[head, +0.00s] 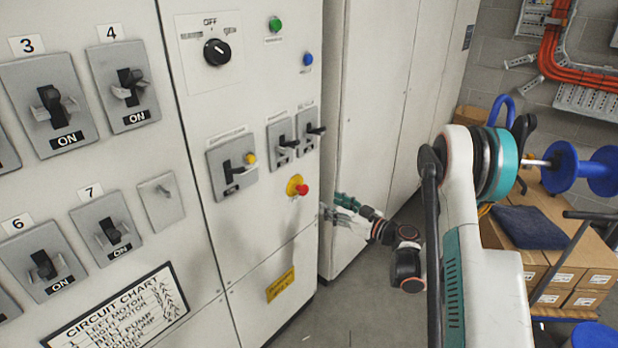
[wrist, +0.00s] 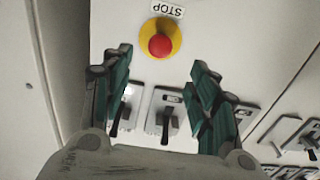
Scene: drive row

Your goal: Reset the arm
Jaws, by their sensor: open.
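My gripper (head: 345,208) hangs at the right edge of the white switch cabinet (head: 265,225) in the head view, low and near the red stop button (head: 302,189). In the wrist view my gripper (wrist: 160,85) has its green-padded fingers wide apart with nothing between them. The red button on its yellow base (wrist: 160,45) lies beyond the fingertips, under a STOP label. Two small lever switches (wrist: 166,125) show between the fingers. My arm (head: 455,220) reaches in from the right of the head view.
The cabinet carries several ON switches (head: 52,104), a black OFF knob (head: 217,52), green (head: 275,24) and blue (head: 308,59) buttons. Cardboard boxes (head: 570,250) and a blue reel (head: 590,170) stand at the right, beside my arm. Grey floor (head: 345,315) is clear below my gripper.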

